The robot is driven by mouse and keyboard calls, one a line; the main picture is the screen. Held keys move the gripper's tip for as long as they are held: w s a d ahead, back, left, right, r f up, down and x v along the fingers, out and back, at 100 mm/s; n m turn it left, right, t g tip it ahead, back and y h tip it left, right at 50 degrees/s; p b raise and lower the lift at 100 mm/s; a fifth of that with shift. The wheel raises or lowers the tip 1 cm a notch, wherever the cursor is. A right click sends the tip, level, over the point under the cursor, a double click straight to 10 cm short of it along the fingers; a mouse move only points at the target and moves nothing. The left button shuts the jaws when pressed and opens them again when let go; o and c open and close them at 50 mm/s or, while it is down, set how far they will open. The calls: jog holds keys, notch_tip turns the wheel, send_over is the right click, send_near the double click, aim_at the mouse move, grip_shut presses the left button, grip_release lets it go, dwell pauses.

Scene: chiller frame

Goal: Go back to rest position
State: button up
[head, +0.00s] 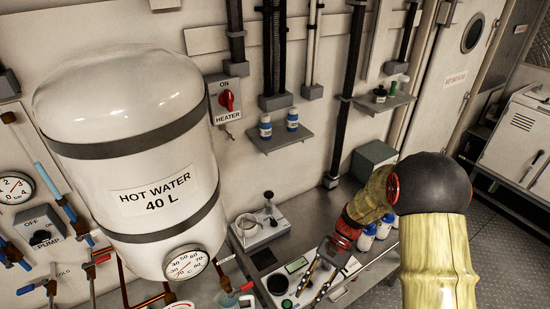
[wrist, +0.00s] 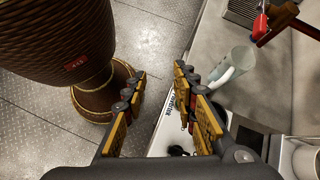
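My gripper (head: 313,284) hangs at the lower middle of the head view, over the front part of the steel counter. Its two striped fingers point down. In the wrist view my gripper (wrist: 160,85) has its fingers spread apart, with only floor and the edge of a white device showing between them. Nothing is held. My arm comes in from the lower right of the head view, bent at the dark elbow.
The hot water tank (head: 125,140) stands at left. A scale-like device (head: 291,268) sits on the counter (head: 315,215) beside the gripper. Blue-labelled bottles (head: 366,238) stand behind my forearm. A shelf (head: 281,139) holds two small bottles.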

jog(key=s+d+r+n+t+h+b, duration=0.2)
jog(key=s+d+r+t, duration=0.1)
jog(key=r, duration=0.4)
jog(key=s+d+r+n+t+h+b, duration=0.1)
jog(key=s+d+r+n+t+h, duration=0.1)
jog(key=s+r+t, duration=0.3)
jog(key=s+d+r+n+t+h+b, duration=0.2)
jog(key=s+d+r+t, duration=0.1)
jog(key=r, duration=0.7)
jog(key=shift+s+d+r+t+b, duration=0.15)
jog(key=shift+s+d+t+b, duration=0.15)
jog(key=shift+s+t, duration=0.4)
